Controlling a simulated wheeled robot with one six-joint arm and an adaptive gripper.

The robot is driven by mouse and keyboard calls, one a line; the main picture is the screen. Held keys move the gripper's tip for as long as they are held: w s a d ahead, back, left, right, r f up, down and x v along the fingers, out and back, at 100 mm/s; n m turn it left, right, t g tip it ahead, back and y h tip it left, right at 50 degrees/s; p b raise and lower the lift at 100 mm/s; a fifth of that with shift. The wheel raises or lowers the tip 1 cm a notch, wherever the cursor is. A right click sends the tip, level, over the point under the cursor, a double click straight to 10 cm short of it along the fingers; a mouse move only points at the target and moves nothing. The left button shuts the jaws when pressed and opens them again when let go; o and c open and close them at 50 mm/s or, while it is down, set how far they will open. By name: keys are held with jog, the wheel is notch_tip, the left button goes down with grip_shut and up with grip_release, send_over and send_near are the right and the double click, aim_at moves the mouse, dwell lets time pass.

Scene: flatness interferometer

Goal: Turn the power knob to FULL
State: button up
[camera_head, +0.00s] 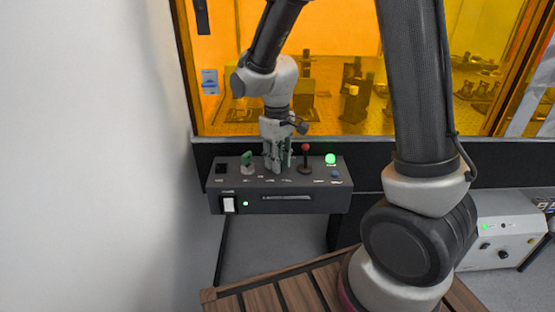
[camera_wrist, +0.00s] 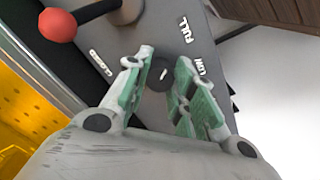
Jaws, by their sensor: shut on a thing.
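The power knob (camera_wrist: 157,80) is dark and round with a short white mark, seen between my fingers in the wrist view. The white label FULL (camera_wrist: 186,30) is printed above it in that view, and the label LOW (camera_wrist: 200,66) lies to its right. I cannot tell exactly which label the mark points to. My gripper (camera_wrist: 165,62) has its green-padded fingers on either side of the knob, shut on it. In the head view my gripper (camera_head: 278,168) points down onto the dark control box (camera_head: 283,204) and hides the knob.
A red-ball lever (camera_head: 306,158) stands close to the right of my gripper, and also shows in the wrist view (camera_wrist: 58,25). An orange window (camera_head: 345,70) rises behind.

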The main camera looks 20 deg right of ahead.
jog(key=o, duration=1.1)
jog(key=shift+c, duration=0.2)
notch_tip(320, 180, up, 12)
jog(key=shift+s, duration=0.1)
jog(key=s+d+r+m+t, duration=0.2)
jog(key=s+d+r, duration=0.1)
jog(key=s+d, duration=0.4)
jog(key=s+d+r+m+t, duration=0.2)
jog(key=s+d, duration=0.6)
jog(key=s, duration=0.4)
notch_tip(320, 180, up, 3)
jog(key=shift+f+m, duration=0.2)
jog(key=shift+m, duration=0.5)
